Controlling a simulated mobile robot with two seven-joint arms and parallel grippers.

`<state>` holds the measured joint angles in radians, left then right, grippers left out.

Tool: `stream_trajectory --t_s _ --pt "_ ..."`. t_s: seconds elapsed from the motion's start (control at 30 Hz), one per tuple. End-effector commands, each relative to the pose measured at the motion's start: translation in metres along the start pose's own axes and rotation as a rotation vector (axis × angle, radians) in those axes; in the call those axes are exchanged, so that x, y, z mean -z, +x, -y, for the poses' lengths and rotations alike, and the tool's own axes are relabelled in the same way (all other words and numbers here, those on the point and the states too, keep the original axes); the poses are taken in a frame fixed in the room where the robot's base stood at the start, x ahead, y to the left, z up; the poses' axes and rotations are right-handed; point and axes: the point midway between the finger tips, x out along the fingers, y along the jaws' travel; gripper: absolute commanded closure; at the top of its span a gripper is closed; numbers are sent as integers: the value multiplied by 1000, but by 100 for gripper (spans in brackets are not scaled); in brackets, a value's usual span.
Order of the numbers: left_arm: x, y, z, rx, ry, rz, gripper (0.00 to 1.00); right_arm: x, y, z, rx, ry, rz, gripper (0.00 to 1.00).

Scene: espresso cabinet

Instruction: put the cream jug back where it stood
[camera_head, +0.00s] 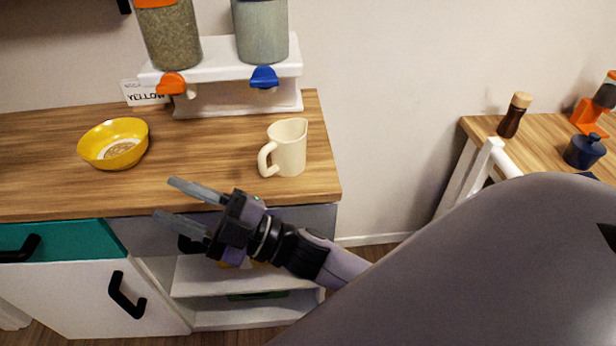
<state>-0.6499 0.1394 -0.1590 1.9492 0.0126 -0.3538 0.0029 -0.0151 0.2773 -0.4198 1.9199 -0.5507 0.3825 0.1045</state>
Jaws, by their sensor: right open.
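The cream jug (289,150) stands upright on the wooden counter (210,170), near its right end, with its handle toward the lower left. My right gripper (180,204) is open and empty. Its two fingers point left and show in front of the counter's front edge, below and left of the jug. The gripper is apart from the jug. My left gripper is not in view.
A yellow bowl (114,143) sits on the counter's left part. Behind the jug is a white dispenser stand (222,68) with orange and blue taps. Below are a teal drawer (62,240) and open shelves (240,278). A second table (550,140) stands right.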

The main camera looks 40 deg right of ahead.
Motion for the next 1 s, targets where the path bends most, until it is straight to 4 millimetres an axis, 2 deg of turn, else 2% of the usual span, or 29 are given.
stream_trajectory --t_s 0.03,0.1,0.17,0.23,0.3,0.4,0.5,0.6,0.67,1.0 --pt "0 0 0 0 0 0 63 -26 -23 7 -40 91 143 58" --pt "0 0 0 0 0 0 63 -60 -58 18 -86 203 336 58" --pt "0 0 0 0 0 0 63 -85 -94 32 -117 300 503 58" --pt "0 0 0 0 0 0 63 -108 -140 52 -142 408 692 58" --pt "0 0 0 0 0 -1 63 -121 -186 75 -155 507 863 58" --pt "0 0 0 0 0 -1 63 -127 -241 103 -162 622 1057 58" --pt "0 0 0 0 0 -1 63 -126 -279 123 -161 701 1185 58" --pt "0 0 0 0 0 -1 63 -123 -298 133 -160 741 1249 58" --pt "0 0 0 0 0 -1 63 -123 -302 135 -159 751 1263 58" --pt "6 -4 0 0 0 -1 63 -119 -298 131 -158 750 1263 58"
